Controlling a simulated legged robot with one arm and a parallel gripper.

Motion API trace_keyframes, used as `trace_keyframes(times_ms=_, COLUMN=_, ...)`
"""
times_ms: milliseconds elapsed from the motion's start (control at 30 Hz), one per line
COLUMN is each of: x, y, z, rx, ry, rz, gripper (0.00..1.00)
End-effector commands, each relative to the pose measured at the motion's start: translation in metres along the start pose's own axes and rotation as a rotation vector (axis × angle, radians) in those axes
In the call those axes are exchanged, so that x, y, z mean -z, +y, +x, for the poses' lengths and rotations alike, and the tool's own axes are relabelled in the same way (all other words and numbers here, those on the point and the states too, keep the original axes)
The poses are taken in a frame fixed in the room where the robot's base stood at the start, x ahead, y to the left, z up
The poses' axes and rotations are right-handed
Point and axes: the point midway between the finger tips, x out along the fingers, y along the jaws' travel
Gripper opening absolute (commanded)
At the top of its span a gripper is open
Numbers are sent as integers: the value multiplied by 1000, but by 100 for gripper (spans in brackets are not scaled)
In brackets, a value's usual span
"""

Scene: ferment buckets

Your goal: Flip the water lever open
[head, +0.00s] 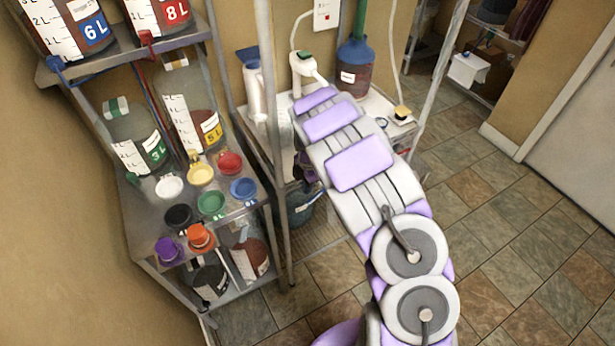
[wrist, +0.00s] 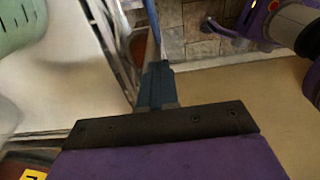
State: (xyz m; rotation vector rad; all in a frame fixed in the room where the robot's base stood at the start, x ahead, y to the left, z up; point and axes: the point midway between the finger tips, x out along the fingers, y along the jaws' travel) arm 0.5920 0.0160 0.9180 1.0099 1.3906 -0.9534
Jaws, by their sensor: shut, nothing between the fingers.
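A white tap-like fitting with a green top (head: 304,57) stands at the back of the table, just beyond the far end of my arm. Its green part may be the water lever, but I cannot tell its position. In the wrist view, my gripper (wrist: 156,70) shows as narrow blue-grey fingers, shut together and empty, pointing away past a pale surface. A pale green rounded thing (wrist: 18,22) is cut off at the upper left, beside the gripper and apart from it. In the head view my arm hides the fingers.
A metal shelf (head: 135,200) at left holds labelled buckets and several coloured lids. A blue-topped jug (head: 357,65) stands right of the fitting, and a white bottle with a blue top (head: 253,85) left of it. The tiled floor (head: 500,230) at right is clear.

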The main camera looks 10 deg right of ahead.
Motion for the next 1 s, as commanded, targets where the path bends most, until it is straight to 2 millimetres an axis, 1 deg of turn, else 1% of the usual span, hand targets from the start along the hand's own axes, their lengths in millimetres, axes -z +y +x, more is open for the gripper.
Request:
trace_keyframes(times_ms=33, x=0, y=-1, z=11, rx=3, ry=1, rz=0, gripper=0)
trace_keyframes(times_ms=100, x=-8, y=-1, z=20, rx=2, ry=2, rz=2, gripper=0)
trace_keyframes(times_ms=200, x=-15, y=-1, z=31, rx=1, ry=3, rz=1, gripper=0)
trace_keyframes(times_ms=300, x=-19, y=0, z=37, rx=1, ry=2, rz=0, gripper=0)
trace_keyframes(times_ms=533, x=-22, y=0, z=40, rx=0, ry=1, rz=-2, gripper=0)
trace_keyframes(times_ms=1000, x=-19, y=0, z=42, rx=1, ry=2, rz=-1, gripper=0)
